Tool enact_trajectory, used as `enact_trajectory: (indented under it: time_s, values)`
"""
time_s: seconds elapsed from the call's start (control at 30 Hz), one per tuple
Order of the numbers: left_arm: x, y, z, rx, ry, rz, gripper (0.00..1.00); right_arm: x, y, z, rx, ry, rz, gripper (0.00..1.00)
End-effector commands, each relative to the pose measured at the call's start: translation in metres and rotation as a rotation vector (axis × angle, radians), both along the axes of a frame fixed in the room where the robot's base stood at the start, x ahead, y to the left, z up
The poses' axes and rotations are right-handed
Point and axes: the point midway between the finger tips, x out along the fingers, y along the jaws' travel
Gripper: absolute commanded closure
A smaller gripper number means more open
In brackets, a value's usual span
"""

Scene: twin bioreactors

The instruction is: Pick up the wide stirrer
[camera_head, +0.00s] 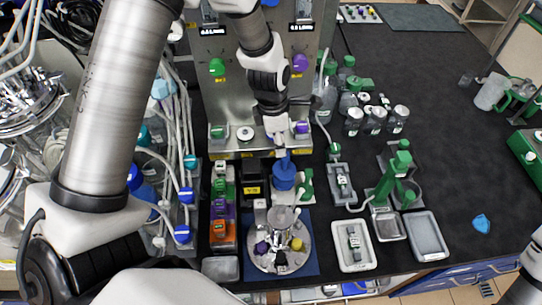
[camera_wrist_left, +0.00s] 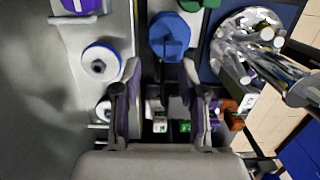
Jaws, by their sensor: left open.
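I cannot pick out the wide stirrer for certain in either view. My left gripper (camera_head: 281,146) hangs in front of the metal bioreactor panel, above a blue-topped item (camera_head: 284,172). In the left wrist view my left gripper (camera_wrist_left: 161,95) is open, its two fingers apart with nothing between them. A blue cap (camera_wrist_left: 170,36) shows beyond the fingertips. A round metal vessel lid (camera_head: 279,248) with fittings stands on a blue mat below the gripper in the head view. My right gripper is not in view.
A white tray (camera_head: 354,261) holding a small device and a grey tray (camera_head: 428,238) lie to the right. A green stand (camera_head: 396,180) and several glass bottles (camera_head: 376,118) are behind them. A row of coloured blocks (camera_head: 222,206) stands left. The black benchtop (camera_head: 460,150) is largely clear at right.

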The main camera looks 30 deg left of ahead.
Motion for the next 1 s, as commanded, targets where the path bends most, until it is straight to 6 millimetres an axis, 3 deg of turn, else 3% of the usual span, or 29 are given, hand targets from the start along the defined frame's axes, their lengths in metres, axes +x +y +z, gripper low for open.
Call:
enact_trajectory:
  time_s: [0.4, 0.67, 0.7, 0.8, 1.0]
  values:
    - [0.003, -0.013, -0.067, 0.001, 0.005, 0.000, 0.58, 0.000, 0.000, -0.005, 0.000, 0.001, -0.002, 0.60]
    - [0.005, -0.014, -0.073, 0.002, 0.000, -0.001, 0.58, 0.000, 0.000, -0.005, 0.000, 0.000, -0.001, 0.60]
    - [0.005, -0.014, -0.073, 0.002, 0.001, -0.001, 0.61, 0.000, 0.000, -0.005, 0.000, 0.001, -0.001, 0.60]
    - [0.005, -0.014, -0.072, 0.002, 0.001, -0.001, 0.97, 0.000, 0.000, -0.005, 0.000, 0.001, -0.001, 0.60]
    - [0.005, -0.014, -0.073, 0.002, 0.001, -0.001, 1.00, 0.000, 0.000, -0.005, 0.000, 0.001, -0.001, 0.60]
